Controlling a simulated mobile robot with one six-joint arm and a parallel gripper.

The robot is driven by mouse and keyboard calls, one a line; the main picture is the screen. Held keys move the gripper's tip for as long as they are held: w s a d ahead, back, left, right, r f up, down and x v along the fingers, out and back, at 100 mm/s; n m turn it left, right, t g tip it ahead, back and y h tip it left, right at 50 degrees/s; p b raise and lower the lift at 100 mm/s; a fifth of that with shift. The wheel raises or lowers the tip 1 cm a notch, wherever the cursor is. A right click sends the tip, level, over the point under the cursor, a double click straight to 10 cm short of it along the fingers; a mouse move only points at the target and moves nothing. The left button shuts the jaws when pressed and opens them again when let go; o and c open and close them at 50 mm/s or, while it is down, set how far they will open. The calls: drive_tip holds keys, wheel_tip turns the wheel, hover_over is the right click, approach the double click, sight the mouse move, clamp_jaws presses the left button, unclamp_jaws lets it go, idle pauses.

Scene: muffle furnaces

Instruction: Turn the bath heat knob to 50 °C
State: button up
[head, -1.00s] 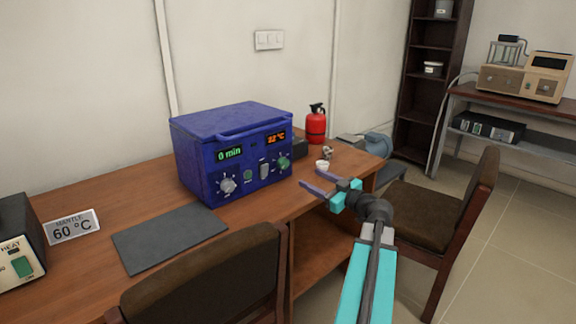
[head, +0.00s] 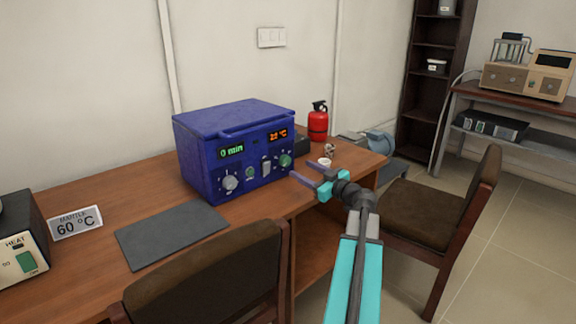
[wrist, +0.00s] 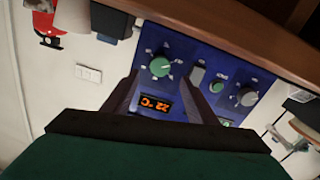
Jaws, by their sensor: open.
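A blue box-shaped unit (head: 235,150) stands on the desk with a front handle, a green "0 min" display and an orange display. A green knob (head: 285,160) sits below the orange display; no bath label is legible. In the wrist view, upside down, the green knob (wrist: 160,66) has markings around it and the orange display (wrist: 156,105) reads 22 °C. My gripper (head: 302,170) is open and empty, just in front of the unit's right side. In the wrist view my gripper (wrist: 162,75) has its fingers on either side of the knob's image; contact is not visible.
A grey-white knob (head: 229,183), a small green button and a switch share the panel. A "MANTLE 60 °C" sign (head: 76,223) and a box marked HEAT (head: 22,245) stand left. A small white cup (head: 324,162) and red extinguisher (head: 318,122) stand right. Chairs line the front.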

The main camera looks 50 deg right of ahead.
sight(287, 162)
drive_tip(key=shift+w+d, duration=0.15)
drive_tip(key=shift+w, duration=1.85)
drive_tip(key=shift+w+d, duration=0.1)
drive_tip(key=shift+w, duration=1.85)
drive_tip(key=c, duration=1.1)
drive_tip(key=shift+a+f, duration=0.1)
drive_tip(key=shift+a, duration=0.3)
drive_tip(key=shift+d, duration=0.25)
